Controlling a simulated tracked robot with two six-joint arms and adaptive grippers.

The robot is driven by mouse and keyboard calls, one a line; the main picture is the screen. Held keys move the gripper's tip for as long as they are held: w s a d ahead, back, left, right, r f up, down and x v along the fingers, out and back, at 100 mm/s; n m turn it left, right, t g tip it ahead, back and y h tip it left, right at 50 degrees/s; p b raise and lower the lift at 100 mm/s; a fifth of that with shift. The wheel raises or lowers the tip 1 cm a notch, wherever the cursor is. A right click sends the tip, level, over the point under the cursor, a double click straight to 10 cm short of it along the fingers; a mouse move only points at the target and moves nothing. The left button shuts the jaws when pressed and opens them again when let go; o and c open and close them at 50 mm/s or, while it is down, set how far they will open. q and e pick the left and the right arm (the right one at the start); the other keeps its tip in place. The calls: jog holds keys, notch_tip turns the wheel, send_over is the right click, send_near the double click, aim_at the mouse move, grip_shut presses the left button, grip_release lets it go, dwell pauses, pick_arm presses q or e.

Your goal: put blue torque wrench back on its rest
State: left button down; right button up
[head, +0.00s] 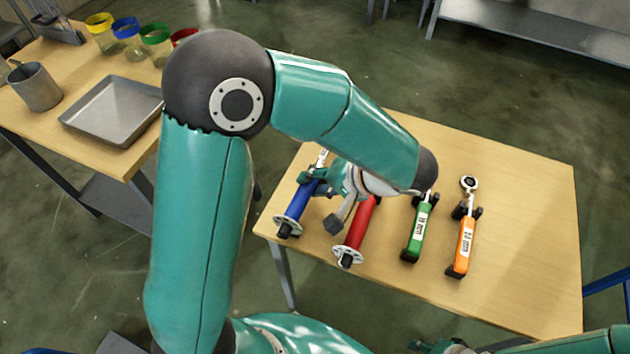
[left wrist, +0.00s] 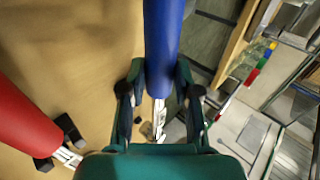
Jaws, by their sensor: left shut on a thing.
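The blue torque wrench (head: 297,208) is at the left end of the wooden table, its handle end toward the front with a pale round disc, its metal head pointing back. In the left wrist view the blue handle (left wrist: 163,40) runs between the two fingers of the gripper (left wrist: 160,92). The wrench's own rest is hidden by the gripper and arm, so I cannot tell whether the wrench touches it. My right gripper (head: 445,346) shows only partly at the bottom edge.
The red wrench (head: 360,228) lies just right of the blue one, also in the left wrist view (left wrist: 22,118). Green (head: 420,231) and orange (head: 463,245) wrenches lie farther right. The table (head: 535,235) is clear at its right. Another table holds a tray (head: 112,108) and jars.

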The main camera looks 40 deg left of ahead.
pick_arm(q)
jog(key=shift+f+b, duration=1.15)
jog(key=shift+f, duration=0.05)
jog(key=c, duration=0.7)
grip_release()
jog(key=shift+c, duration=0.2)
